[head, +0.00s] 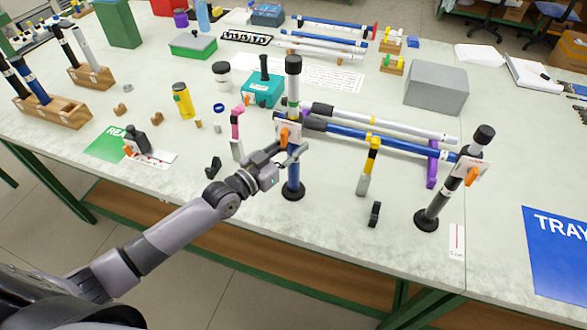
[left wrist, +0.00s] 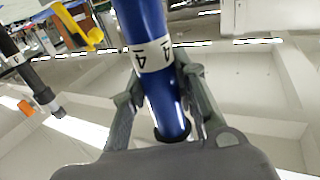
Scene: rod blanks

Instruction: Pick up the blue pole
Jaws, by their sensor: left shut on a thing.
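A blue pole (head: 293,178) stands upright on a round black foot near the front middle of the table, with a black cap on top. A white tag with an orange clip hides part of it. My left gripper (head: 292,154) is shut on its lower part. In the left wrist view the blue pole (left wrist: 150,60) runs between the two fingers (left wrist: 160,95) and bears a white label band. Another blue pole (head: 375,139) lies across supports behind it. My right gripper is not in view.
A second upright pole (head: 443,195) with a tag stands to the right. A yellow-and-black stand (head: 368,168) is between the two. A pink-topped stand (head: 237,132) is close to my left arm. A grey box (head: 436,88) and a blue tray mat (head: 556,255) lie right.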

